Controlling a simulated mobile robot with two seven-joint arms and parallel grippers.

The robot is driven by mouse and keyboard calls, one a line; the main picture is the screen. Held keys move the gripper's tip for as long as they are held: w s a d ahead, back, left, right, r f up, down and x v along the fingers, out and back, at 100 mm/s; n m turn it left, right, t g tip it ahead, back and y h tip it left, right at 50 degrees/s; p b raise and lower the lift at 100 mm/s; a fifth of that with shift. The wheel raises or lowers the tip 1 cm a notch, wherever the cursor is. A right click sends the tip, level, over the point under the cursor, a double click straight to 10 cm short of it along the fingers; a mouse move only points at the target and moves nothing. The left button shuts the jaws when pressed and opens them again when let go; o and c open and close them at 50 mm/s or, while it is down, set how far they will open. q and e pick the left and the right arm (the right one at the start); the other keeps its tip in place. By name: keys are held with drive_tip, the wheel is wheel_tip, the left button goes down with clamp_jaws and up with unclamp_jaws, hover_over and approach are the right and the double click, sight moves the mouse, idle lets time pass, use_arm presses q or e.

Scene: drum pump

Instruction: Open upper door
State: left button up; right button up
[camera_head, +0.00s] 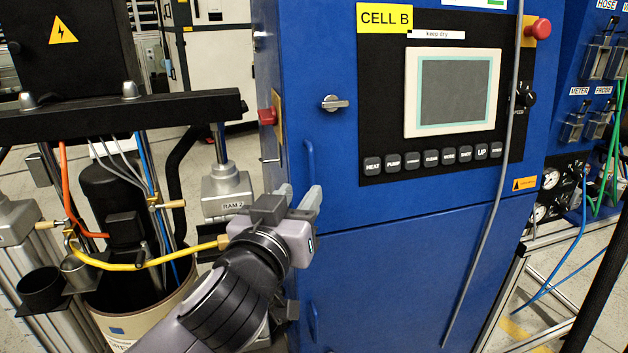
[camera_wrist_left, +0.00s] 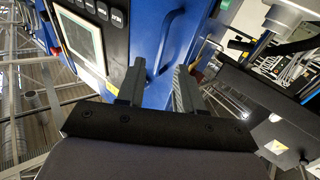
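The upper door (camera_head: 390,215) of the blue cabinet is closed flush. It carries a screen (camera_head: 452,92), a row of dark buttons and a small silver latch knob (camera_head: 334,103). Its blue vertical handle (camera_head: 309,162) is near the left edge. My left gripper (camera_head: 299,193) is open and empty, just below the handle in the head view. In the left wrist view, the handle (camera_wrist_left: 165,38) shows ahead of my open fingertips (camera_wrist_left: 160,66), roughly between them. I cannot tell whether they touch it. My right gripper is not in view.
A lower door (camera_head: 400,275) with its own handle (camera_head: 312,320) is below. A grey cable (camera_head: 497,185) hangs across the cabinet front. To the left are a drum (camera_head: 140,318), yellow hose (camera_head: 150,262) and the RAM 2 block (camera_head: 226,188), close to my arm.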

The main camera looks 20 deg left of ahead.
sight(311, 179)
use_arm(q)
drive_tip(key=shift+w+p, duration=0.45)
drive_tip(key=shift+w, duration=2.5)
drive_tip(key=shift+c, duration=0.3)
clamp_jaws()
